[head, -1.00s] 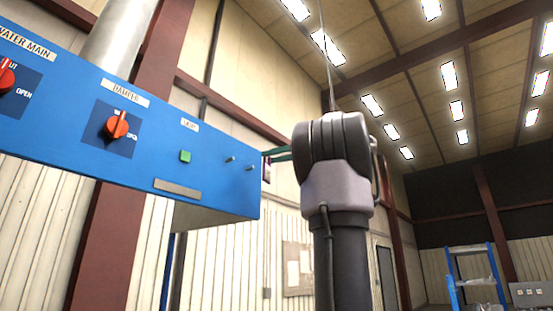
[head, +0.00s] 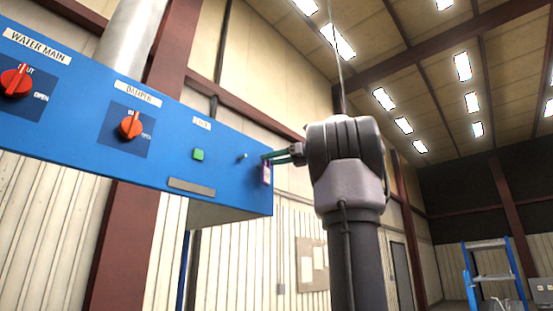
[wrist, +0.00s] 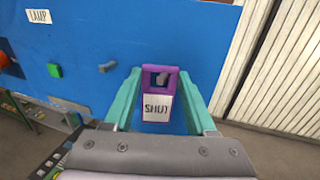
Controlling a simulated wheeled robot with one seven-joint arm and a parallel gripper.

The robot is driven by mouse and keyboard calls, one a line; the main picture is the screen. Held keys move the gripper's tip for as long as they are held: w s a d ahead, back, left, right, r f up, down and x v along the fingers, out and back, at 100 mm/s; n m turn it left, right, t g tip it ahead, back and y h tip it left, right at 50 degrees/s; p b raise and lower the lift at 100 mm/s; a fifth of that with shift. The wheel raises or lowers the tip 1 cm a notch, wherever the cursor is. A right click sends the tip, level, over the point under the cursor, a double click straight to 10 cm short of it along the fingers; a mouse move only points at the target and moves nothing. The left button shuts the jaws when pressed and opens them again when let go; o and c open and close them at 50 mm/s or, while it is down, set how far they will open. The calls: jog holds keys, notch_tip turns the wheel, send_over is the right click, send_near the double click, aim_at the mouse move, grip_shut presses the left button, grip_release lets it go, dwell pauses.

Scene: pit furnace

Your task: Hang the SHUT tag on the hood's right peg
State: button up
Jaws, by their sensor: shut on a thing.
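The SHUT tag (wrist: 158,107) is purple with a white face and a square window at its top. It hangs upright between the teal fingers of my gripper (wrist: 160,76), which is shut on it. In the head view, the tag (head: 266,174) and my gripper (head: 268,155) are at the right end of the blue hood (head: 180,165). The hood's left peg (head: 242,156) is bare; it also shows in the wrist view (wrist: 107,67). The right peg (wrist: 161,78) shows grey through the tag's window. I cannot tell whether it passes through the window.
A green button (head: 198,154) under a small label is left of the pegs. Red DAMPER (head: 131,126) and WATER MAIN (head: 16,82) knobs are farther left. The space right of the hood's edge is open. A blue rack (head: 490,275) stands far off at the right.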

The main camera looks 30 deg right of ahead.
jog(key=shift+w+a+f, duration=0.15)
jog(key=shift+w+a, duration=0.1)
jog(key=shift+w, duration=0.45)
jog(key=shift+w+a+f, duration=0.15)
jog(key=shift+w+f, duration=0.2)
jog(key=shift+w, duration=0.05)
jog(key=o, duration=1.4)
